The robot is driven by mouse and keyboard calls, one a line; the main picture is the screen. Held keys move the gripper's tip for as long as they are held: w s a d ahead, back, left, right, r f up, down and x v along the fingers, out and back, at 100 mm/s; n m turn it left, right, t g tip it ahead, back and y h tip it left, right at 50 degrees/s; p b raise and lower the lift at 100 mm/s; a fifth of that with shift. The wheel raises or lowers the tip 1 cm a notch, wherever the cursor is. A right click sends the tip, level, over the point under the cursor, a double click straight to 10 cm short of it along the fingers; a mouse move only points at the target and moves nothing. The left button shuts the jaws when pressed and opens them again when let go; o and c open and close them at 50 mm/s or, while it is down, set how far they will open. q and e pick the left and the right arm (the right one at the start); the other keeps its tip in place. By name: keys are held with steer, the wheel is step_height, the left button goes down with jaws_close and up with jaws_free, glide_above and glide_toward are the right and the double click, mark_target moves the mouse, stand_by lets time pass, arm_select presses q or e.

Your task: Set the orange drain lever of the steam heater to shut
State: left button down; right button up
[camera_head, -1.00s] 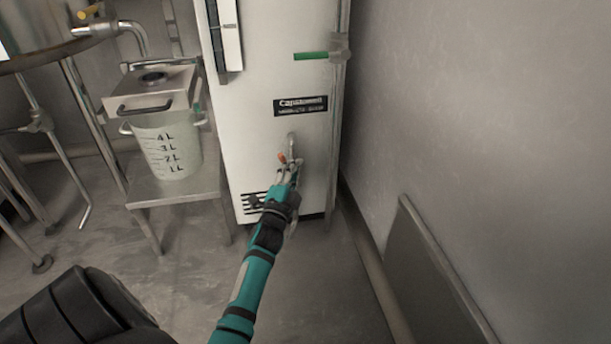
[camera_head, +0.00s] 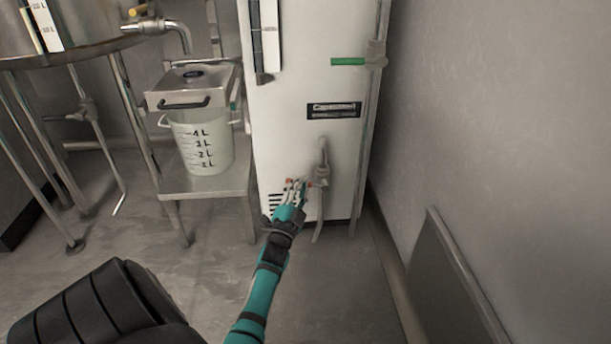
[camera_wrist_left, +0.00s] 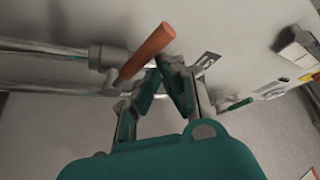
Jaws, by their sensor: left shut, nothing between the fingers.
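The steam heater (camera_head: 292,125) is the tall pale cabinet in the head view. A grey drain pipe with a valve (camera_head: 321,172) is on its lower front. In the left wrist view, the orange drain lever (camera_wrist_left: 147,52) sticks out from the valve body (camera_wrist_left: 108,62), slanted to the pipe. My left gripper (camera_head: 294,184) is just left of the valve in the head view. In the left wrist view its fingers (camera_wrist_left: 172,64) come together beside the lever, shut and empty. I cannot tell if they touch the lever. My right gripper is out of view.
A graduated bucket (camera_head: 203,148) under a metal box (camera_head: 195,86) stands on a steel stand (camera_head: 205,186) left of the heater. A green-handled valve (camera_head: 348,62) is higher on the heater's right. A panel (camera_head: 447,285) leans by the right wall.

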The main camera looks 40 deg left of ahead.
arm_select(q)
steer(key=shift+s+a+f, duration=0.15)
steer(key=shift+s+f, duration=0.1)
steer(key=shift+f, duration=0.55)
